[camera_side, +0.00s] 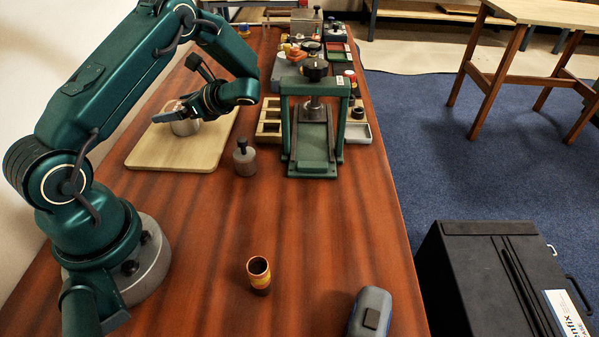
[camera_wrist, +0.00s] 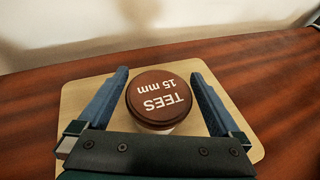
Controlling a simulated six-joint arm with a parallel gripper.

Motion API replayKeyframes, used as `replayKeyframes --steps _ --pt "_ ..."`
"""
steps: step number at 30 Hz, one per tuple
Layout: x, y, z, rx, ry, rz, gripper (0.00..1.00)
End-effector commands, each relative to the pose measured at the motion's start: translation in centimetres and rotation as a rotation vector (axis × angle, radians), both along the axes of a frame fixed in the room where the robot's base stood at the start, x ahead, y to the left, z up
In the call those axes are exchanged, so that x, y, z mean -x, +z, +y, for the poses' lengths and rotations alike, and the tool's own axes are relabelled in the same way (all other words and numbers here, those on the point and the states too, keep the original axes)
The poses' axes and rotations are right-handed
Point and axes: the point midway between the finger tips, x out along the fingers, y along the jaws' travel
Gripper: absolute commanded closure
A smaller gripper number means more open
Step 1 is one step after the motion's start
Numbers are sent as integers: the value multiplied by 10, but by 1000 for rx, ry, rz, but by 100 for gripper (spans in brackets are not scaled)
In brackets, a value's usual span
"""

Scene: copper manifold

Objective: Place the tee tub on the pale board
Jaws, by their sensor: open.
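The tee tub (camera_wrist: 159,97) has a brown lid that reads "TEES 15 mm" in the wrist view. It stands upright over the pale board (camera_wrist: 82,93), and its base is largely hidden from above. In the side view the tub's light body (camera_side: 185,127) stands on the pale board (camera_side: 170,158), partly covered by my gripper. My gripper (camera_wrist: 160,76) is open, with one finger on each side of the tub and a visible gap on both sides. It also shows in the side view (camera_side: 170,114), low over the board.
A grey weight with a black knob (camera_side: 245,160) stands right of the board. A green press (camera_side: 315,135) stands further right, by a wooden compartment tray (camera_side: 268,125). A copper-coloured cup (camera_side: 259,273) and a grey device (camera_side: 370,312) are at the front. The table between is clear.

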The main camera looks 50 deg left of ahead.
Motion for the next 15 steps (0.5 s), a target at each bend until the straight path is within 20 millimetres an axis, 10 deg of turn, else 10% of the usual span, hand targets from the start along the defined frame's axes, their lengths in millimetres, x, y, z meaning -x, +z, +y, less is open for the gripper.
replayKeyframes --steps 5,15 --pt "-15 15 -33 -1 -7 -4 0" --pt "-13 72 -31 -1 0 -5 0"
